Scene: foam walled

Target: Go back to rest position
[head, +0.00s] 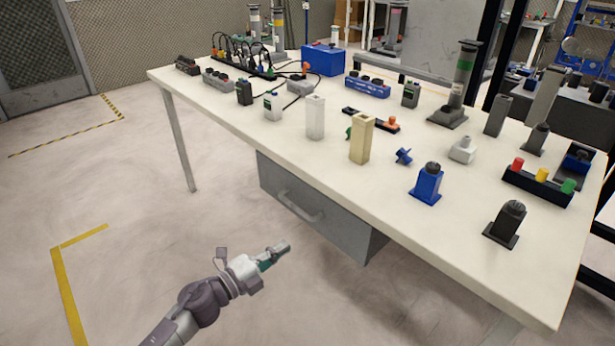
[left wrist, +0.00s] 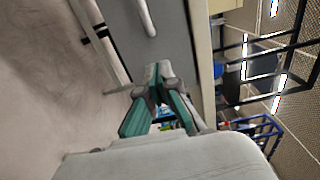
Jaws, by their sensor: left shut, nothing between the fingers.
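My left gripper (head: 277,253) is out over the floor in front of the table, low and to the left of the grey drawer. Its fingers are together and hold nothing. In the left wrist view the closed fingertips (left wrist: 158,70) point toward the grey drawer front, and they look apart from it. My right gripper does not show in either view.
The white table (head: 470,240) bears many blocks, posts and boxes. A grey drawer (head: 315,205) with a handle hangs under its front edge. The floor (head: 130,200) left of the table is clear, with yellow marking lines. A wire-mesh wall stands behind.

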